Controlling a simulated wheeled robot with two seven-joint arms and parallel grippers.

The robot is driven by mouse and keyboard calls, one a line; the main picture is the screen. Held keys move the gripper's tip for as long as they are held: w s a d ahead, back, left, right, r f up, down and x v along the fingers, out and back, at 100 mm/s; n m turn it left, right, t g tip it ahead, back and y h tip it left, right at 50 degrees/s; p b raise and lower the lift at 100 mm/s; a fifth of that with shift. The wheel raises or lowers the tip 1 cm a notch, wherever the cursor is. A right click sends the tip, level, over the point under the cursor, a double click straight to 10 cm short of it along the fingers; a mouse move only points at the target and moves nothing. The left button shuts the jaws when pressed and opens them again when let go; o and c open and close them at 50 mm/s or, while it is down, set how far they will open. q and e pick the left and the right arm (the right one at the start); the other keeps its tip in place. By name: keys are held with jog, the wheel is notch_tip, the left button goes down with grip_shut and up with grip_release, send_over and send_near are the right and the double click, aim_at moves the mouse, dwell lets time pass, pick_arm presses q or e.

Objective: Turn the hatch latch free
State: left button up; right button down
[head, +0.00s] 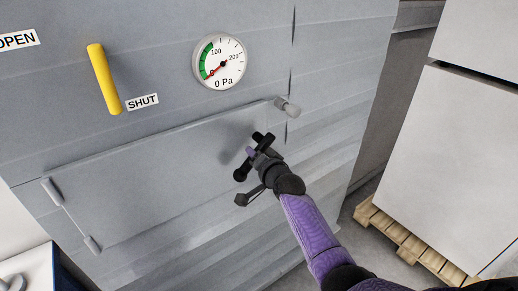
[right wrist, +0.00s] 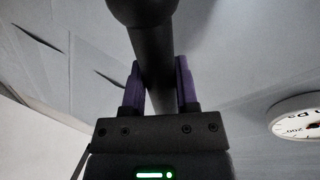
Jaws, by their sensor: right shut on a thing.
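The hatch (head: 150,185) is a wide grey panel, flush in the machine wall, with hinges at its left edge. The hatch latch (head: 241,174) is a dark bar with a rounded end, near the right part of the hatch. My right gripper (head: 254,154) is shut on the latch bar. In the right wrist view the bar (right wrist: 150,55) passes between the purple fingers of the right gripper (right wrist: 159,85), with a round dark knob at the top. The gripper hides part of the latch in the head view. My left gripper is in neither view.
A yellow handle (head: 104,80) has its lower end by the SHUT label (head: 142,102). A round gauge (head: 220,62) reads 0 Pa. A grey peg (head: 287,107) sticks out at the hatch's upper right. White cabinets (head: 450,150) stand on a wooden pallet (head: 410,240) at right.

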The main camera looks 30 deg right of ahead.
jog(key=m+p, duration=0.1)
jog(key=r+m+y, duration=0.1)
jog(key=shift+a+r+m+g+p, duration=0.15)
jog(key=shift+a+m+g+p, duration=0.15)
jog(key=shift+a+m+p, duration=0.1)
jog(key=shift+r+m+y+p, duration=0.3)
jog(key=shift+r+m+y, duration=0.05)
jog(key=shift+m, duration=0.5)
jog(key=shift+r+m+y+p, duration=0.25)
jog(key=shift+r+m+y, duration=0.1)
jog(key=shift+m, duration=0.5)
jog(key=shift+a, duration=0.1)
jog(key=shift+c, duration=1.8)
grip_release()
jog(key=p+v, duration=0.3)
jog(key=v, duration=0.7)
